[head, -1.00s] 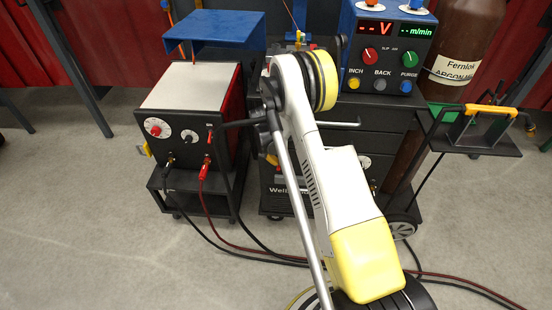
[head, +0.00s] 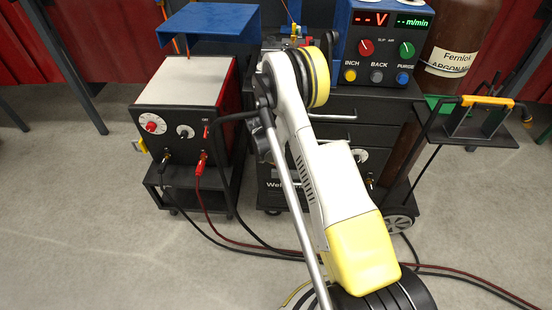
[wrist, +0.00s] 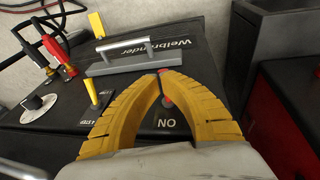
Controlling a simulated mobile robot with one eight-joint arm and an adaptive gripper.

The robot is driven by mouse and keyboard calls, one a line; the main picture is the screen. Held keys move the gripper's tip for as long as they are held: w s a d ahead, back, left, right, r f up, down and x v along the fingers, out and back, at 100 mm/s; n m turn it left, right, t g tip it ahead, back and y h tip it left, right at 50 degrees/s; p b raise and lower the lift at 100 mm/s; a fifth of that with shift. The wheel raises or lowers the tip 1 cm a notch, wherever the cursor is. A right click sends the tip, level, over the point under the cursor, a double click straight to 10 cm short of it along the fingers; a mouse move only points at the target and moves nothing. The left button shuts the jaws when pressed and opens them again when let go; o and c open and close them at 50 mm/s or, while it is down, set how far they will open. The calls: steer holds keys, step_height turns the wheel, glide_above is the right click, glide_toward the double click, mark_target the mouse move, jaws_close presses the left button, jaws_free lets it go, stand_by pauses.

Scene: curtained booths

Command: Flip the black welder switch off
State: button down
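The black welder (head: 270,195) stands on a cart, mostly behind my arm in the head view. In the wrist view its dark panel (wrist: 200,50) carries the name lettering and a metal handle. The switch (wrist: 167,99) is a small lever with a red part, beside the "ON" marking. My gripper (wrist: 162,76) has yellow fingers arched over the switch. Their tips are drawn together at the lever, with red showing between them. Whether they pinch the lever or only touch it is unclear. In the head view my arm hides the gripper and switch.
A yellow lever (wrist: 92,93) and a knob (wrist: 38,102) sit left of my fingers, near cable plugs (wrist: 62,58). A red-and-black welder (head: 185,105) stands left. A control box (head: 385,45) and gas cylinder (head: 455,50) stand right. Cables cross the floor.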

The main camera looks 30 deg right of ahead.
stand_by(0.4)
steer(key=shift+r+p, duration=0.3)
steer(key=shift+r, duration=0.4)
steer(key=shift+s+a+r, duration=0.1)
steer(key=shift+r, duration=0.3)
steer(key=s+a+r+n+t+p, duration=0.15)
steer(key=s+a+r, duration=0.25)
steer(key=r, duration=0.7)
steer(key=s+a+r+n+y+p, duration=0.1)
steer(key=s+a+r+p, duration=0.3)
steer(key=r, duration=0.7)
steer(key=s+a+r+n+t, duration=0.1)
steer(key=s+a+r, duration=0.3)
steer(key=r, duration=0.8)
steer(key=s+a+r+n+t+y, duration=0.1)
steer(key=s+a+r+t, duration=0.1)
steer(key=s, duration=0.6)
steer(key=s+a+r+n+t+y, duration=0.1)
steer(key=s+a+r+n, duration=0.1)
steer(key=s+a+r, duration=0.2)
steer(key=s+a, duration=0.2)
steer(key=s, duration=0.2)
steer(key=shift+s+a+r+t, duration=0.15)
steer(key=shift+a+r+t, duration=0.2)
steer(key=shift+a, duration=0.05)
